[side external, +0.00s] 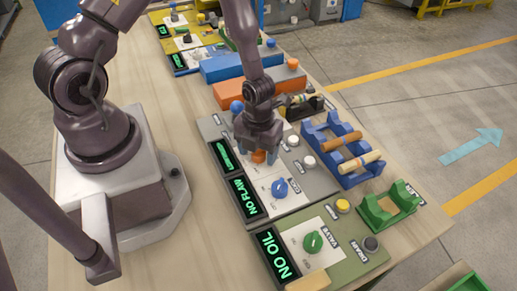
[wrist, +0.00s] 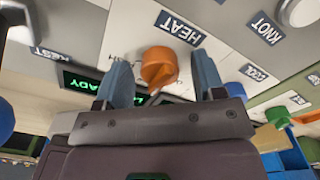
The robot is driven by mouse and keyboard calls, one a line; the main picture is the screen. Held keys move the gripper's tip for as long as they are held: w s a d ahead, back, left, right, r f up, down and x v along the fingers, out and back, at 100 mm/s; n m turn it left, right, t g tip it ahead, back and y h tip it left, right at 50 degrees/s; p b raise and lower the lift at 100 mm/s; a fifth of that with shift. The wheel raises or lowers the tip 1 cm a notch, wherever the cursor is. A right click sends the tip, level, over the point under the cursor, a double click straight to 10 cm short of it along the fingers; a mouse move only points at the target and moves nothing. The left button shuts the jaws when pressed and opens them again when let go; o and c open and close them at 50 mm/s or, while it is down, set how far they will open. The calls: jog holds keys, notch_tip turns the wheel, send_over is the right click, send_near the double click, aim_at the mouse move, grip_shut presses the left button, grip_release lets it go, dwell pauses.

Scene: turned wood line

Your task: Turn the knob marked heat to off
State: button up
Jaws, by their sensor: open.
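The orange knob (wrist: 159,66) stands on a white plate beside a dark label reading HEAT (wrist: 180,28). In the side view the knob (side external: 259,157) shows low between my fingers, on a grey panel (side external: 319,183). My gripper (wrist: 164,80) is open, with one blue fingertip on each side of the knob in the wrist view. Gaps show between the knob and both fingertips there. In the side view my gripper (side external: 258,152) points down over the panel. The knob's pointer direction and the off mark are not clear.
A blue knob (side external: 279,188) and white buttons (side external: 309,162) sit close by on the same panel. A green panel with a green knob (side external: 313,242) lies nearer the camera. A blue rack (side external: 347,178) holds turned wood pieces to the right. An orange block (side external: 240,93) lies behind.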

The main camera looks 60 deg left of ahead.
jog(key=c, duration=0.9)
jog(key=shift+n, duration=0.4)
jog(key=n, duration=0.3)
jog(key=shift+w+n, duration=0.1)
jog(key=shift+n, duration=2.4)
jog(key=o, duration=0.9)
